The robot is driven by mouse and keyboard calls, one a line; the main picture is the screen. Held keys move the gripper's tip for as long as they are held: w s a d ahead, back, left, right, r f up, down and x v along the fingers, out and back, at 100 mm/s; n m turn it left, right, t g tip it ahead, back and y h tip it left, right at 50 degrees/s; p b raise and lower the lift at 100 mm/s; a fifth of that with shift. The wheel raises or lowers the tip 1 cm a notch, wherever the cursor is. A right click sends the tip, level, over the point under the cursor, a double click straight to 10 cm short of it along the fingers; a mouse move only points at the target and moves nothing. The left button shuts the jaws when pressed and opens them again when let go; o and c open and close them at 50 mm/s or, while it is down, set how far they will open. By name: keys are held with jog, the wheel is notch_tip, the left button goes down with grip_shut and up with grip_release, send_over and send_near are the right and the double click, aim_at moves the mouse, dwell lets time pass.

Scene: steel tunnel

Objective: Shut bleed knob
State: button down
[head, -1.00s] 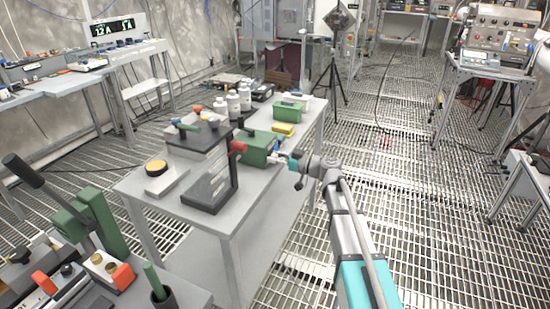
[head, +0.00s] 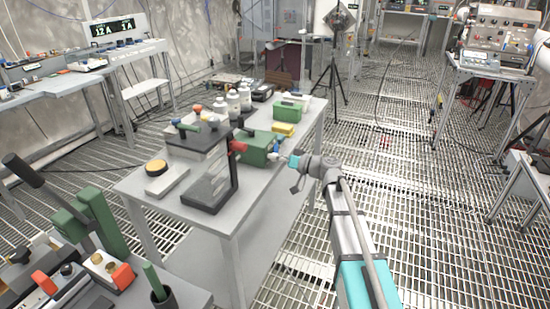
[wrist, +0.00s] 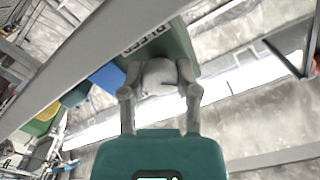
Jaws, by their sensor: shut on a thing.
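The bleed knob (wrist: 160,77) is a pale grey round knob on the face of a green box (wrist: 182,48) in the wrist view. A partly visible label on a light plate above it seems to read BLEED, upside down. My gripper (wrist: 160,82) has one grey finger on each side of the knob and is shut on it. In the head view my gripper (head: 281,158) is at the right side of the green box (head: 256,150), which stands on the grey table (head: 232,217). The knob is too small to make out there.
A black stand with a red knob (head: 238,146) stands in front of the green box. White bottles (head: 233,104), a yellow block (head: 283,128) and a green bin (head: 288,109) are farther back. The grating floor (head: 390,190) right of the table is clear around my arm.

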jog(key=m, duration=0.7)
jog(key=shift+w, duration=0.2)
jog(key=m, duration=0.6)
jog(key=shift+m, duration=0.4)
jog(key=m, duration=0.7)
jog(key=shift+f, duration=0.1)
jog(key=m, duration=0.6)
jog(key=shift+m, duration=0.4)
jog(key=shift+c, duration=1.7)
grip_release()
jog(key=shift+s, duration=0.1)
jog(key=shift+s+d, duration=0.1)
jog(key=shift+d, duration=0.05)
